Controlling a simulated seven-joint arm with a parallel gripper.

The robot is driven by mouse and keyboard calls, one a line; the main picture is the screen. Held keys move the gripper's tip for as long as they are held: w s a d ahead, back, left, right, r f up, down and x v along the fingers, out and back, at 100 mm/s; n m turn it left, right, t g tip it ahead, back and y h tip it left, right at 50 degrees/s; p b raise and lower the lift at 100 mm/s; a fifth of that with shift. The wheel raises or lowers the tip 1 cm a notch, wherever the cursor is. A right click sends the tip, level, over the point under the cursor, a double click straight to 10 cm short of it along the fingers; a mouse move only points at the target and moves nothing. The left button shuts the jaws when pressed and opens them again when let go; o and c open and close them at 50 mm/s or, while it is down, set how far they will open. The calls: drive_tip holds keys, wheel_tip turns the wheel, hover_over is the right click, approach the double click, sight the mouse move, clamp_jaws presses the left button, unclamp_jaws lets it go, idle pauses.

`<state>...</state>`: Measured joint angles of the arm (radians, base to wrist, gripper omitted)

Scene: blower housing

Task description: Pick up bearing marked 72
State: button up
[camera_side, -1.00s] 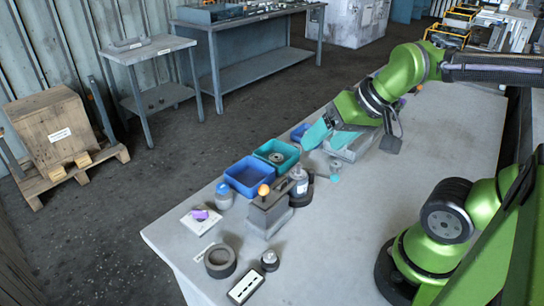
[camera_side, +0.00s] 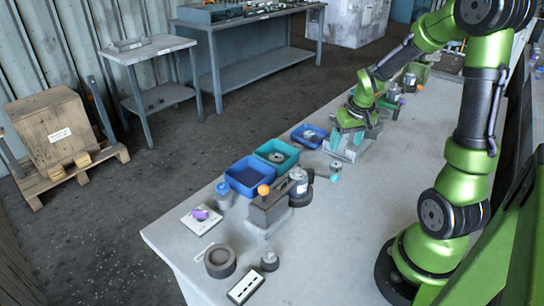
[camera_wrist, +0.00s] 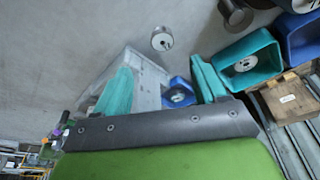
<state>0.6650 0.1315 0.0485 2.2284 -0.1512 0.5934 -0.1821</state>
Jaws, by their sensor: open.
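No marking 72 is legible on any part. One ring-shaped bearing (camera_side: 276,157) lies in the teal bin (camera_side: 290,166); it also shows in the wrist view (camera_wrist: 243,66). Another bearing (camera_side: 308,134) lies in the far small blue bin (camera_side: 300,143), which appears between my fingers in the wrist view (camera_wrist: 168,101). My gripper (camera_side: 347,143) has teal fingers, spread apart and empty, over the light grey fixture to the right of that blue bin. In the wrist view my gripper (camera_wrist: 160,72) straddles part of the grey fixture (camera_wrist: 148,78).
A larger blue bin (camera_side: 246,184) and a dark housing (camera_side: 265,212) with an orange knob are nearer. The table's right side is clear.

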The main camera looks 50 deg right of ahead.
sight(336, 164)
drive_tip(key=x, duration=0.9)
drive_tip(key=shift+w+a+f, duration=0.15)
drive_tip(key=shift+w+f, duration=0.05)
drive_tip(key=shift+f, duration=0.1)
drive_tip(key=c, duration=1.2)
